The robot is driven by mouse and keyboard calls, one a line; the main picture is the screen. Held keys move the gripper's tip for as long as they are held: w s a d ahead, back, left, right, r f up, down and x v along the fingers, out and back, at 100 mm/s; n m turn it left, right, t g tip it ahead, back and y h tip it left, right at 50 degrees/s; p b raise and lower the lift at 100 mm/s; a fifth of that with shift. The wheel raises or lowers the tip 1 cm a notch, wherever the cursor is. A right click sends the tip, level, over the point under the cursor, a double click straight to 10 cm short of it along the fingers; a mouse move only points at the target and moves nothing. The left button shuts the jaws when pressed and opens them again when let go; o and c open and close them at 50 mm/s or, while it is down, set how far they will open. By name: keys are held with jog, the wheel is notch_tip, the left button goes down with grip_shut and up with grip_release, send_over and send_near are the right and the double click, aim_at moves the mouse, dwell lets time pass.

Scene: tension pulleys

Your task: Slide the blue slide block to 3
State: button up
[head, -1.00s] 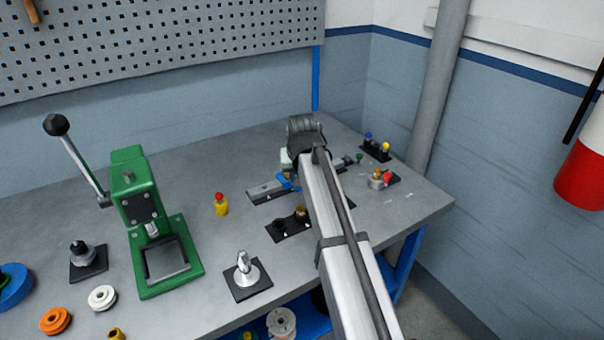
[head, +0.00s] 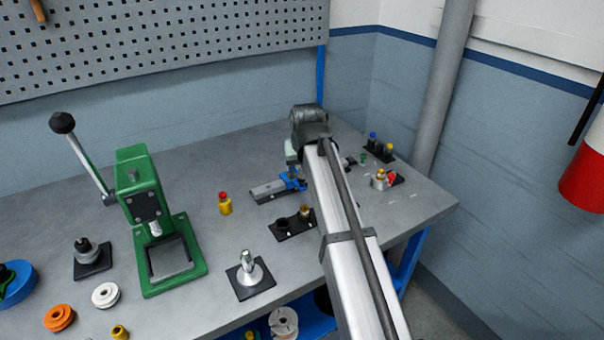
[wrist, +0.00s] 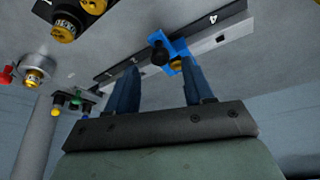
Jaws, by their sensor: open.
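The blue slide block (head: 292,181) sits on a grey rail (head: 266,191) on the bench, near the rail's right part as seen in the head view. In the wrist view the blue slide block (wrist: 178,47) has a black knob and straddles the rail (wrist: 232,27). A "4" is marked on the rail to the right of the block; another mark to its left is too small to read surely. My gripper (wrist: 162,64) is open, its two dark blue fingers apart on either side of the block. Whether a finger touches it I cannot tell. In the head view my arm partly hides this area.
A black holder with two round seats (head: 293,222) lies in front of the rail. A red-topped yellow piece (head: 225,203) stands to its left, with the green press (head: 150,225) farther left. Small coloured parts (head: 380,145) stand right of my arm.

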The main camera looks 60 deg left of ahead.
jog(key=v, duration=1)
jog(key=shift+r, duration=0.25)
jog(key=shift+d, duration=0.15)
